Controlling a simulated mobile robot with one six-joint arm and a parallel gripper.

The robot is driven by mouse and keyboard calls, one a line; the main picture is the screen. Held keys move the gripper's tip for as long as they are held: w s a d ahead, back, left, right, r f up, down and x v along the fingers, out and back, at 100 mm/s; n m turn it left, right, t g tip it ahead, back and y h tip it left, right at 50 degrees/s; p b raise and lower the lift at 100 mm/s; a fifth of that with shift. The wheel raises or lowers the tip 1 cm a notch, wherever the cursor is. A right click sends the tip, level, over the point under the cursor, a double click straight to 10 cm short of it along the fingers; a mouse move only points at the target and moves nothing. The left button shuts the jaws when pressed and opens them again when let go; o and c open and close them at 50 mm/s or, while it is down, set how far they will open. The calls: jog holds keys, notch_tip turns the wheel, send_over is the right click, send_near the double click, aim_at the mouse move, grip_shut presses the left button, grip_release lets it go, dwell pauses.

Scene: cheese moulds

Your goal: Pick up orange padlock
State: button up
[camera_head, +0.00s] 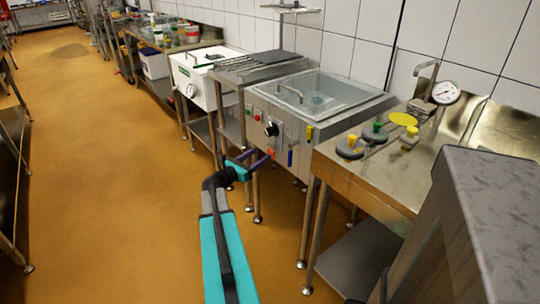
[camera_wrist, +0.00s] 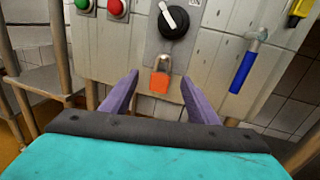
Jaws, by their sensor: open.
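The orange padlock (camera_wrist: 160,81) hangs by its metal shackle under the black rotary knob (camera_wrist: 173,21) on the front panel in the wrist view. In the head view the padlock (camera_head: 271,153) is a small orange spot just beyond my gripper. My gripper (camera_wrist: 159,78) is open, with one purple finger on each side of the padlock in the picture. I cannot tell how far the fingertips are from the panel. In the head view my gripper (camera_head: 257,159) reaches toward the panel from the lower left. Nothing is between the fingers that I can see held.
Green and red buttons (camera_wrist: 118,8) sit upper left. A yellow item (camera_wrist: 298,8) is at upper right. A steel table (camera_head: 345,180) with several knobbed discs stands right of the machine. Open floor (camera_head: 110,180) lies left.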

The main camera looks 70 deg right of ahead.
aim_at(271, 150)
jog(key=shift+d, duration=0.15)
jog(key=x, duration=0.5)
jog(key=shift+s+f, duration=0.1)
jog(key=shift+s, duration=0.1)
dwell(0.4)
jog(key=c, duration=1.1)
jog(key=shift+r, duration=0.2)
jog(key=shift+c, duration=0.2)
